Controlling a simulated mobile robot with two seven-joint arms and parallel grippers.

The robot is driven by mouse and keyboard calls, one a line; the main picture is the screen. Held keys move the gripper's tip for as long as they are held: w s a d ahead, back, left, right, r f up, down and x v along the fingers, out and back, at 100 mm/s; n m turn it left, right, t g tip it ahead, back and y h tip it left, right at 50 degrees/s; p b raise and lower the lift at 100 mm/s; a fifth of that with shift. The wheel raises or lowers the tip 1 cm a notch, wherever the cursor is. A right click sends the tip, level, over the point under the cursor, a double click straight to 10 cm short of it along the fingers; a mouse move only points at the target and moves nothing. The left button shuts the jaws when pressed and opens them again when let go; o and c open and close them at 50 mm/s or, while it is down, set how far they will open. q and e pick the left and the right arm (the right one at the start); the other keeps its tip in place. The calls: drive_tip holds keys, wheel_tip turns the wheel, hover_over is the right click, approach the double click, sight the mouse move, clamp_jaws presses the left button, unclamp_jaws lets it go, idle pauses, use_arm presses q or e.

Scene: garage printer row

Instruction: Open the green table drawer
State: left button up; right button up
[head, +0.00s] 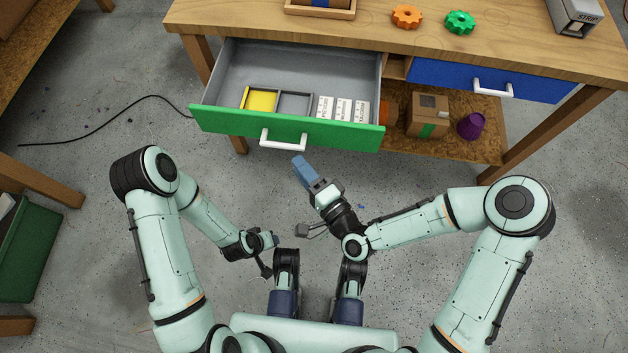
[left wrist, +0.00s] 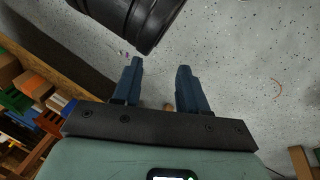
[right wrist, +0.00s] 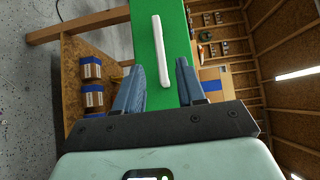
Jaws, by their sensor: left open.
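The green table drawer (head: 335,135) is pulled well out from the wooden table, and its grey inside shows. Its white handle (head: 283,140) is on the front. My right gripper (head: 300,162) is just below and in front of the handle, apart from it in the head view. In the right wrist view my right gripper (right wrist: 160,65) is open and empty, with the green front (right wrist: 178,20) and the handle (right wrist: 161,50) beyond its fingers. My left gripper (left wrist: 160,65) is open and empty over the floor, away from the drawer.
The drawer holds a yellow tray (head: 260,100), a grey tray (head: 296,103) and white labelled boxes (head: 343,108). A blue drawer (head: 440,77) is shut at the right. A cardboard box (head: 428,115) and a purple cup (head: 471,126) stand on the lower shelf. A cable (head: 95,125) lies on the floor.

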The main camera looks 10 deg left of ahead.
use_arm(q)
drive_tip(key=shift+g+h, duration=0.3)
drive_tip(key=shift+g, duration=0.4)
drive_tip(key=s+r, duration=0.1)
drive_tip(key=s+d+p, duration=0.1)
drive_tip(key=s+d+r+p, duration=0.1)
drive_tip(key=shift+s+r, duration=0.3)
drive_tip(key=shift+s, duration=0.05)
use_arm(e)
drive_tip(key=v, duration=0.4)
drive_tip(key=shift+s+d, duration=0.3)
